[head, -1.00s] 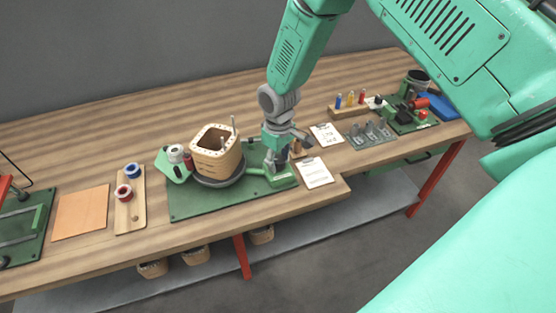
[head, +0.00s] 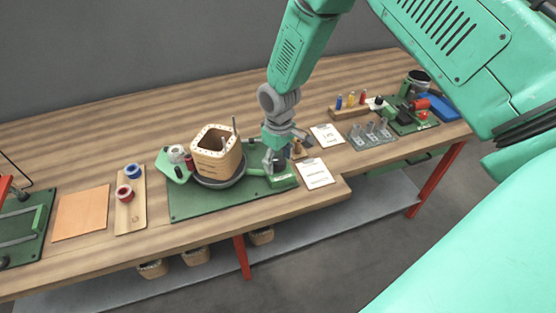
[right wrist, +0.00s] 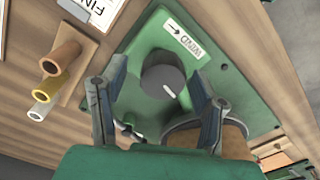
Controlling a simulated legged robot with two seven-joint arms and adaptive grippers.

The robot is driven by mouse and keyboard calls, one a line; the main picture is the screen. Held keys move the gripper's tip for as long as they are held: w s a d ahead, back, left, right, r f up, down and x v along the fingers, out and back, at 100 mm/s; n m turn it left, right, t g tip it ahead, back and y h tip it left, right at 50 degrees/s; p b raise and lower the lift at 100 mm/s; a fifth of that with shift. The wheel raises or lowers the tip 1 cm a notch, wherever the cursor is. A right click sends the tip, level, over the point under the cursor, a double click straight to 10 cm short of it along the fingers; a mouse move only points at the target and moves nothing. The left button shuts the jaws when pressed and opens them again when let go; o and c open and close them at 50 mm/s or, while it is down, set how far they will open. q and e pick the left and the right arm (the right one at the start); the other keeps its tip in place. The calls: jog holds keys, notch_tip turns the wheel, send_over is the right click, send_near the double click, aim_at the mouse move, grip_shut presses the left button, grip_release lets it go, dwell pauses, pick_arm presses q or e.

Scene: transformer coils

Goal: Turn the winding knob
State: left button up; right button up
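The winding knob (right wrist: 163,76) is a dark grey round knob with a white mark, on a green housing (right wrist: 145,115) beside a label with an arrow and the word WIND. My right gripper (right wrist: 158,112) is open in the right wrist view, with one finger on each side of the knob and visible gaps to it. In the head view my right gripper (head: 274,160) is low over the right end of the green winding base (head: 200,207), and the knob is hidden there. A wooden coil form (head: 216,165) stands on the base. My left gripper is not in view.
Spools (head: 124,193) on a wooden strip lie left of the base. A clipboard (head: 314,173) lies close to the right of my right gripper. Coloured tubes (right wrist: 55,75) in a wooden block also stand near it. A green fixture (head: 410,118) is at the far right.

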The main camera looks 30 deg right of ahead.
aim_at(279, 159)
jog(key=shift+s, duration=0.1)
jog(key=shift+r, duration=0.3)
notch_tip(279, 159, up, 11)
jog(key=shift+r, duration=0.1)
dwell(0.3)
notch_tip(279, 159, down, 12)
jog(key=n, duration=0.2)
jog(key=n+b, duration=0.1)
jog(key=n, duration=0.4)
jog(key=shift+r+n+b, duration=0.25)
jog(key=shift+n+b, duration=0.05)
jog(key=shift+b, duration=0.1)
jog(key=shift+c, duration=0.5)
